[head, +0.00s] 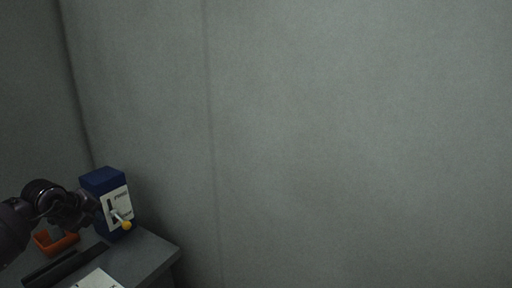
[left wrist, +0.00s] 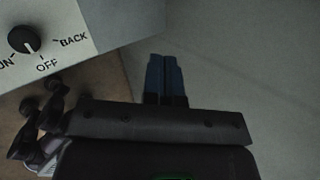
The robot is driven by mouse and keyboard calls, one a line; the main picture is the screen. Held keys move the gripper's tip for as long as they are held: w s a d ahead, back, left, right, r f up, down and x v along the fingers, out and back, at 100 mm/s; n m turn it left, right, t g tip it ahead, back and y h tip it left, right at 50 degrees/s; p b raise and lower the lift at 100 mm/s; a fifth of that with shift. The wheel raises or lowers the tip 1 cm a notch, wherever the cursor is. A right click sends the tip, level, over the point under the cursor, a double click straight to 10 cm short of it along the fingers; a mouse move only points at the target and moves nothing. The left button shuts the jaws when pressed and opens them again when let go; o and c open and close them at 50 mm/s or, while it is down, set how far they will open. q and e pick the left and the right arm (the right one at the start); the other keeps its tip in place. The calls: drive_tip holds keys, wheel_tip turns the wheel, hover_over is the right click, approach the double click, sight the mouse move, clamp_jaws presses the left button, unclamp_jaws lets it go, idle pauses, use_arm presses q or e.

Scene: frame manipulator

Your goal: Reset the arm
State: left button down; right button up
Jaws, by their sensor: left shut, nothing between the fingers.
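Free grey space lies past the fingertips in the left wrist view. My right gripper is in neither view.
A blue box (head: 102,180) with a white front panel and a yellow-knobbed lever (head: 126,225) stands on a grey table (head: 150,253). An orange part (head: 62,245) lies beside it. The left wrist view shows a black dial (left wrist: 24,40) on a white panel.

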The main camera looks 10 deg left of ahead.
use_arm(q)
drive_tip(key=d+r+t+h, duration=0.3)
drive_tip(key=d+t+h, duration=0.15)
drive_tip(key=d, duration=0.25)
drive_tip(key=d+r+t+h, duration=0.3)
drive_tip(key=d+r+h, duration=0.15)
drive_tip(key=d, duration=0.25)
drive_tip(key=s+d+f+n+y, duration=0.1)
drive_tip(key=s+f+n+y, duration=0.45)
drive_tip(key=f+n, duration=0.45)
drive_tip(key=s+d+f+n+y, duration=0.2)
drive_tip(key=s+f+n+y, duration=0.35)
drive_tip(key=f, duration=0.65)
drive_tip(key=s+d+f+n+g, duration=0.2)
drive_tip(key=s+f+n, duration=0.2)
drive_tip(key=s+f, duration=0.2)
drive_tip(key=s+d+f+n+g, duration=0.1)
drive_tip(key=s+d+f+n, duration=0.2)
drive_tip(key=s, duration=0.8)
wheel_tip(320, 180, down, 3)
drive_tip(key=shift+r+n+g+h, duration=0.15)
drive_tip(key=shift+n+g+h, duration=0.25)
drive_tip(key=shift+n, duration=0.25)
